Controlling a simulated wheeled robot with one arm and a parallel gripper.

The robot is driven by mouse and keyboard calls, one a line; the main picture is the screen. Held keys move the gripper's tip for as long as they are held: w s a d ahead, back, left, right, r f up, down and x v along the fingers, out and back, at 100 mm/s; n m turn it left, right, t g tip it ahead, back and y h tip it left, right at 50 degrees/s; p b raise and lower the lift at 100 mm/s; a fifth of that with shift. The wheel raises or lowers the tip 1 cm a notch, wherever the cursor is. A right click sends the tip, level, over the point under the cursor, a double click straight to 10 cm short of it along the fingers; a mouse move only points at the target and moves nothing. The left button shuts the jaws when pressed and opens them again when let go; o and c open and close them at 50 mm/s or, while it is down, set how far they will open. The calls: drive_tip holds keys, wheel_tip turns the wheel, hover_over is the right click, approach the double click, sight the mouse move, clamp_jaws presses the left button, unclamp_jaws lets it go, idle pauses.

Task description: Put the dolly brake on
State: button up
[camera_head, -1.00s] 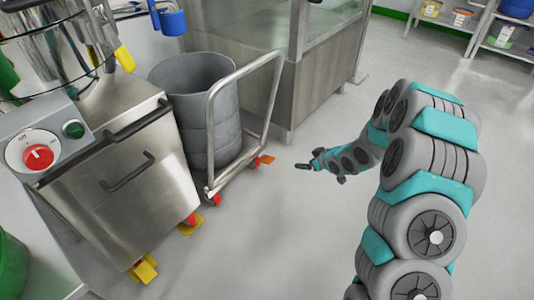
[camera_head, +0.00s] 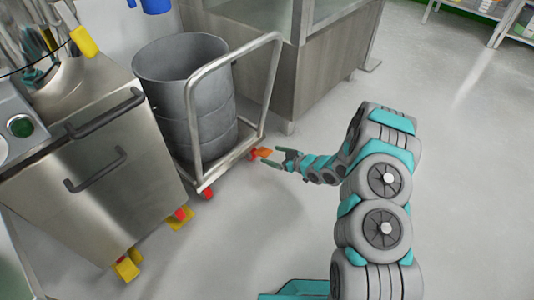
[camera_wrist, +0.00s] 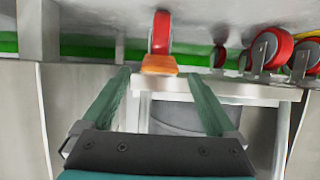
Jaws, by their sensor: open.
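The dolly (camera_head: 236,157) is a low wheeled frame with a tall tubular handle, carrying a grey drum (camera_head: 183,90). Its orange brake pedal (camera_head: 265,152) sticks out beside a red caster at the dolly's right corner. My gripper (camera_head: 272,157) is open and empty, low near the floor, with its fingertips close to the pedal. In the wrist view, which looks upside down, the pedal (camera_wrist: 160,64) lies ahead of and between the two open fingers (camera_wrist: 158,78), under a red wheel (camera_wrist: 161,35). I cannot tell whether a fingertip touches it.
A steel machine (camera_head: 113,175) with yellow-pedalled casters stands left of the dolly. A steel cabinet (camera_head: 320,75) stands behind it. Other red casters (camera_wrist: 270,50) show at the right of the wrist view. The floor (camera_head: 460,130) to the right is clear.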

sight(269, 154)
drive_tip(key=shift+x, duration=2)
drive_tip(key=c, duration=1.4)
drive_tip(key=shift+o, duration=0.2)
drive_tip(key=shift+s+d+f+t+y, duration=0.15)
drive_tip(key=shift+d+f+t+y, duration=0.05)
drive_tip(key=shift+f+t+y, duration=0.8)
drive_tip(key=shift+t+y, duration=0.3)
drive_tip(key=shift+y, duration=0.3)
drive_tip(key=o, duration=1.4)
drive_tip(key=shift+c, duration=0.2)
